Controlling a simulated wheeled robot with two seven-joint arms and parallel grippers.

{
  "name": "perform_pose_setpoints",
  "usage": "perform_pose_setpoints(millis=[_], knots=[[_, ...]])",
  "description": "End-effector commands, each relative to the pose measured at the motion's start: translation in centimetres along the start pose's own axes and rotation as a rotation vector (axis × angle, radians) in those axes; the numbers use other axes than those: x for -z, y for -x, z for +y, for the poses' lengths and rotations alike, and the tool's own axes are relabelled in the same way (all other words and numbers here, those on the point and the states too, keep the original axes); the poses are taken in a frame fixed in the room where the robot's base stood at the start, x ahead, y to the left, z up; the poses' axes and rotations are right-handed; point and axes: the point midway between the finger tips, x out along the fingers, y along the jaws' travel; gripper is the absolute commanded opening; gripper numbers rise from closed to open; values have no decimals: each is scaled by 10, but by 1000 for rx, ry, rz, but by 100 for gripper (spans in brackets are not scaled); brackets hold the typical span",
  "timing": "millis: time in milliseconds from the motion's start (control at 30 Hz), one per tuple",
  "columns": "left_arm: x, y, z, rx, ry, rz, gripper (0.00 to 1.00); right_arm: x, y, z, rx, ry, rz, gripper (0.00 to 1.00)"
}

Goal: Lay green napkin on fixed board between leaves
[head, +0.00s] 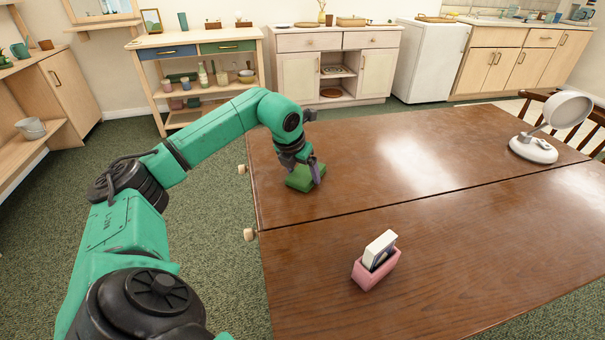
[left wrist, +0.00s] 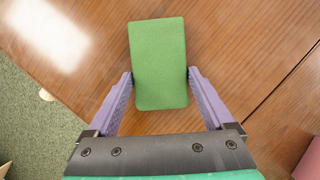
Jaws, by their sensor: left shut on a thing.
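The green napkin (head: 301,181) is a folded, thick-looking rectangle over the far-left part of the wooden table (head: 400,262). It also shows in the left wrist view (left wrist: 158,62), lying between the purple fingers. My left gripper (head: 303,170) is shut on the napkin from both sides, at or just above the tabletop; I cannot tell whether the napkin touches the wood. One dark seam crosses the table; the napkin is on its far side. I cannot tell which section is the fixed board. My right gripper is not in view.
A pink holder (head: 376,270) with a white and dark item stands on the near section. A white lamp (head: 535,146) stands at the far right. Wooden knobs (head: 250,234) stick out at the left table edge. The table's middle is clear.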

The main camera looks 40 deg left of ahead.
Motion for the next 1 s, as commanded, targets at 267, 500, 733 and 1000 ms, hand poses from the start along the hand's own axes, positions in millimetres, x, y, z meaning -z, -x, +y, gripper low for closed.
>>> perform_pose_setpoints(millis=[267, 500, 733, 1000], knots=[[0, -1, 0, 0, 0, 1, 100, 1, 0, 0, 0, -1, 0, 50], [-1, 2, 0, 0, 0, 0, 100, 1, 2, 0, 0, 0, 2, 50], [-2, 50, 0, 0, -1, -5, 100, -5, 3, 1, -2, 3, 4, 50], [-2, 113, 0, 0, -1, -1, 100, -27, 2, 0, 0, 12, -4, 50]])
